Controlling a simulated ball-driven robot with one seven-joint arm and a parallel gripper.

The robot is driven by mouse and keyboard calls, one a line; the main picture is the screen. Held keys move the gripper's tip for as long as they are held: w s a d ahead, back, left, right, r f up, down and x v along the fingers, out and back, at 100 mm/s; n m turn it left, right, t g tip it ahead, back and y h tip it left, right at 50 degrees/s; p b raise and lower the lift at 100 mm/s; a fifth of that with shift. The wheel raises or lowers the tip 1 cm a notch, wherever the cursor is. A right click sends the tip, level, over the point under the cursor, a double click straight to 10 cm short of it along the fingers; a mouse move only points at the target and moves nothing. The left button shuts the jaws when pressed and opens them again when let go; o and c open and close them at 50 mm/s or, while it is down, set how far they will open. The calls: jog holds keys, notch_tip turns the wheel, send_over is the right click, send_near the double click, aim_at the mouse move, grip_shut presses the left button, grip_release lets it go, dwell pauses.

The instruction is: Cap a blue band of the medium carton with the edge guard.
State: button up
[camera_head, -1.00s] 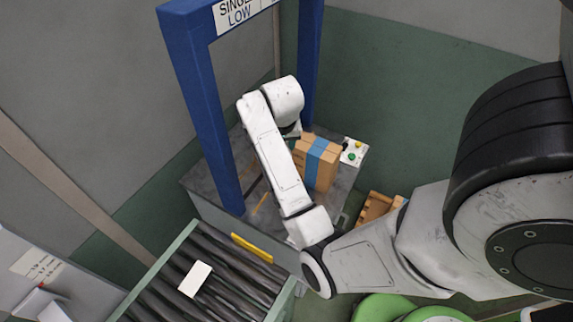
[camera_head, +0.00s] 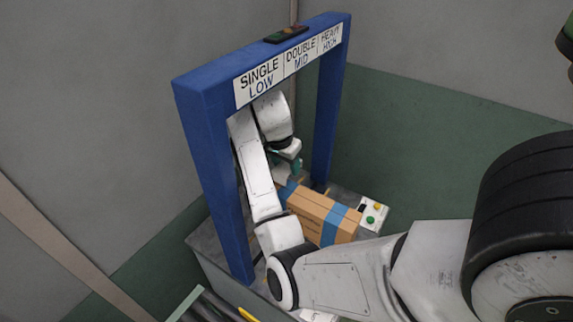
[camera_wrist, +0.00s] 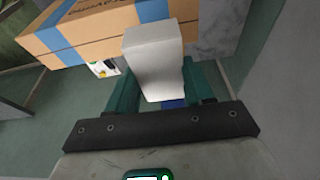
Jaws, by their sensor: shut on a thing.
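The medium carton (camera_head: 309,209) is a brown box with blue bands, standing on a grey table inside a blue frame. One blue band (camera_head: 334,224) is at its right part. Another blue band (camera_head: 287,193) is at its far-left end, near my gripper (camera_head: 290,168). In the wrist view my gripper (camera_wrist: 158,82) is shut on the pale grey edge guard (camera_wrist: 153,50). The guard's far end overlaps the carton (camera_wrist: 98,32) in the picture, just below a blue band (camera_wrist: 152,10). I cannot tell whether they touch. The guard is not clear in the head view.
The blue frame (camera_head: 213,165) with a SINGLE, DOUBLE, HEAVY sign (camera_head: 290,66) stands around my arm. A small button box (camera_head: 373,214) is at the carton's right. The roller conveyor (camera_head: 205,307) shows at the bottom edge.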

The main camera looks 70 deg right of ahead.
jog(key=shift+f, duration=0.1)
jog(key=b, duration=0.3)
send_over(288, 189)
jog(key=shift+w+a+f, duration=0.1)
jog(key=shift+a+f, duration=0.1)
jog(key=shift+f, duration=1.2)
jog(key=shift+w+a+f, duration=0.1)
jog(key=shift+a+f, duration=0.05)
jog(key=shift+f, duration=1.2)
jog(key=shift+p, duration=0.75)
jog(key=shift+f+b, duration=0.6)
jog(key=shift+f, duration=0.55)
jog(key=o, duration=1.1)
jog(key=shift+c, duration=0.2)
